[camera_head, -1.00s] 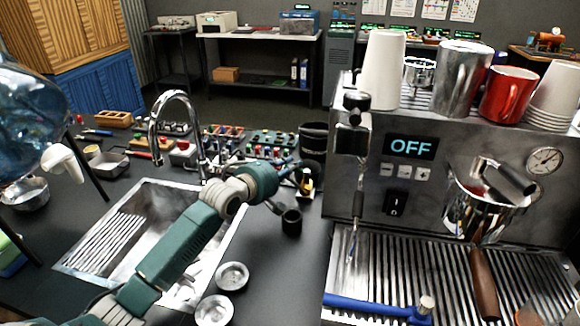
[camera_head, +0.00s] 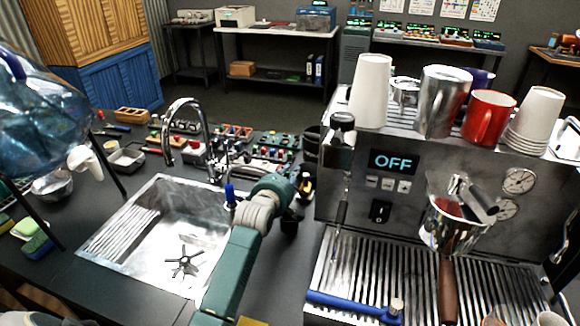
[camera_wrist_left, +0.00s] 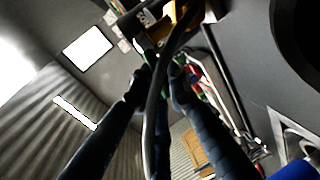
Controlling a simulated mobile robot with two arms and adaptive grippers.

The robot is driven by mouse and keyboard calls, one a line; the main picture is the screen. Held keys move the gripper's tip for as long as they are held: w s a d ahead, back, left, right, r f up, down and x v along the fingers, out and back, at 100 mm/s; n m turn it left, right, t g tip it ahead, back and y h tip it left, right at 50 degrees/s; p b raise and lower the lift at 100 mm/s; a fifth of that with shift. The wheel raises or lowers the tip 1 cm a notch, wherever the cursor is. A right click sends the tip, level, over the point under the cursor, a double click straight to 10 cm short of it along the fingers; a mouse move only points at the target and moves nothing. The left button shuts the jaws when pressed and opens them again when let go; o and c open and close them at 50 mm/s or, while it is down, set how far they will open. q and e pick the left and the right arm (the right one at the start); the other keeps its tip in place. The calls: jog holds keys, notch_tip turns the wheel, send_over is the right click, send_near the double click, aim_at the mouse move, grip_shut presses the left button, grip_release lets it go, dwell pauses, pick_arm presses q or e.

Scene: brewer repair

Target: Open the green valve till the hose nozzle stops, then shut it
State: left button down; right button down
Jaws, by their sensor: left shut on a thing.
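My left gripper (camera_head: 298,190) reaches from the bottom, between the sink and the coffee machine, towards a small yellow and black item; in the head view its fingertips are largely hidden by the wrist. In the left wrist view the two dark fingers (camera_wrist_left: 165,72) close in around a small green part (camera_wrist_left: 148,48), which I take for the green valve. A dark curved hose (camera_wrist_left: 156,110) crosses in front of the fingers. I cannot make out the hose nozzle or the valve's angle.
The coffee machine (camera_head: 400,150), its display reading OFF, stands right of the arm, with cups on top. A blue-handled tool (camera_head: 350,303) lies on its drip tray (camera_head: 420,290). The sink (camera_head: 130,258) with a curved tap (camera_head: 184,102) is on the left.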

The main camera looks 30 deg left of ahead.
pick_arm(q)
jog(key=shift+r+n+y, duration=0.3)
jog(key=shift+r+y, duration=0.05)
jog(key=shift+y, duration=0.05)
jog(key=shift+s+f, duration=0.1)
pick_arm(e)
jog(key=shift+d+r, duration=0.3)
jog(key=shift+d, duration=0.65)
pick_arm(q)
jog(key=c, duration=1.6)
grip_release()
jog(key=shift+f, duration=0.2)
jog(key=shift+s+d, duration=0.1)
jog(key=shift+s, duration=0.2)
jog(key=v, duration=1.1)
jog(key=shift+s+r, duration=0.2)
pick_arm(e)
jog(key=shift+a, duration=0.25)
